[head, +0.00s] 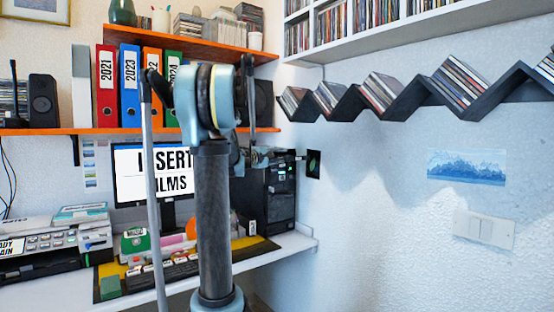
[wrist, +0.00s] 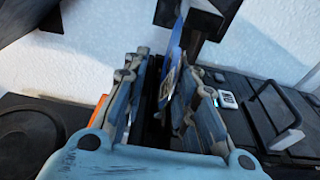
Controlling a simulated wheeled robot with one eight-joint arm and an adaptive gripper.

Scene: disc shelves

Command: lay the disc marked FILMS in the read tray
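My gripper (wrist: 165,75) has its two blue-grey fingers close together on a thin blue disc (wrist: 178,45). The disc is seen nearly edge-on and sticks out past the fingertips; a small pale mark on it is too small to read. In the head view my gripper (head: 262,157) is in front of the black computer tower (head: 280,192), partly hidden by my arm. The tower's dark top (wrist: 270,110) shows on the right in the wrist view. I cannot make out the read tray. The monitor (head: 127,175) shows "INSERT FILMS", partly covered by my arm.
Orange shelves (head: 80,131) with binders and a speaker (head: 42,100) hang above the white desk (head: 290,243). A black zigzag rack (head: 410,103) of cases is on the right wall. A handle (wrist: 280,120) stands up in the wrist view.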

